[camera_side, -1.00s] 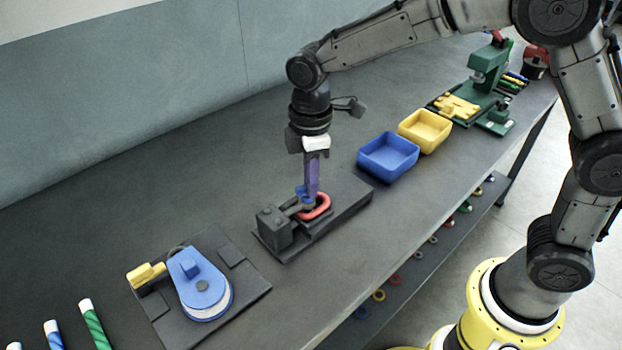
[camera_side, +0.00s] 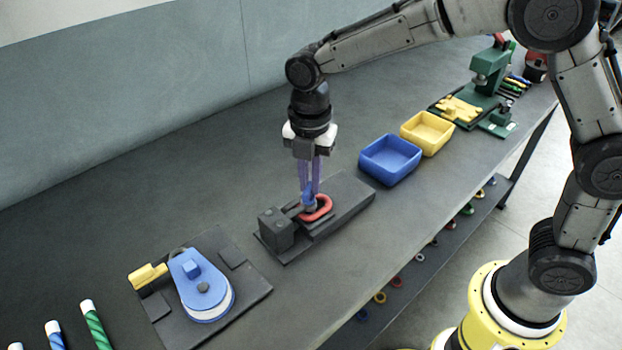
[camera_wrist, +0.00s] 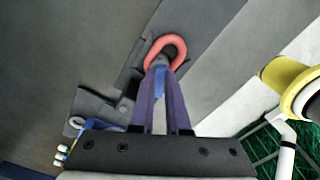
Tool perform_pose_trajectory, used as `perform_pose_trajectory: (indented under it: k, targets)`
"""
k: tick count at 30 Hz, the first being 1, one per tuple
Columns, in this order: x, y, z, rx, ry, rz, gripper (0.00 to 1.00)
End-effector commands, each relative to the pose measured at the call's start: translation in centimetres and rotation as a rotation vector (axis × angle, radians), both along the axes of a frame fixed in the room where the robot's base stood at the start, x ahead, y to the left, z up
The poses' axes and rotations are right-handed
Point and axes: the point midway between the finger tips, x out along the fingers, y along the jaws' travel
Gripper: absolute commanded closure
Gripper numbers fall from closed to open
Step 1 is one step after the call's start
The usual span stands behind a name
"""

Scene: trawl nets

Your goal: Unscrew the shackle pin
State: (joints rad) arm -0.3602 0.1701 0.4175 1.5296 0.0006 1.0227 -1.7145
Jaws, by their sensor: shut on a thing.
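The red shackle (camera_side: 321,208) lies on a dark fixture plate (camera_side: 350,197) in the middle of the bench. It also shows in the wrist view (camera_wrist: 176,43) as a red loop just beyond my fingertips. My gripper (camera_side: 309,203) points straight down at the shackle with purple fingers. It is shut on the blue shackle pin (camera_side: 306,197) at the shackle's left end. In the wrist view a bit of the blue pin (camera_wrist: 160,80) shows between the fingers. The fingers hide most of the pin, so I cannot tell how far it sits in the shackle.
A dark block (camera_side: 276,229) stands on the fixture just left of the shackle. A blue bin (camera_side: 390,172) and a yellow bin (camera_side: 436,145) are to the right. A blue pulley block (camera_side: 200,285) lies front left. A green press (camera_side: 488,80) stands far right. The bench behind is clear.

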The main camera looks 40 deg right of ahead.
Motion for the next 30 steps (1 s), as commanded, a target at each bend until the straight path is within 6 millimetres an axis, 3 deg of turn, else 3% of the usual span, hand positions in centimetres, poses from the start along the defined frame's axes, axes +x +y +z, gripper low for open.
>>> perform_pose_trajectory:
  k: [1,30]
  targets:
    - [-0.16,-0.14,-0.63,-0.006,0.013,0.044,1.0]
    - [0.22,0.44,-0.66,-0.002,0.014,0.964,1.0]
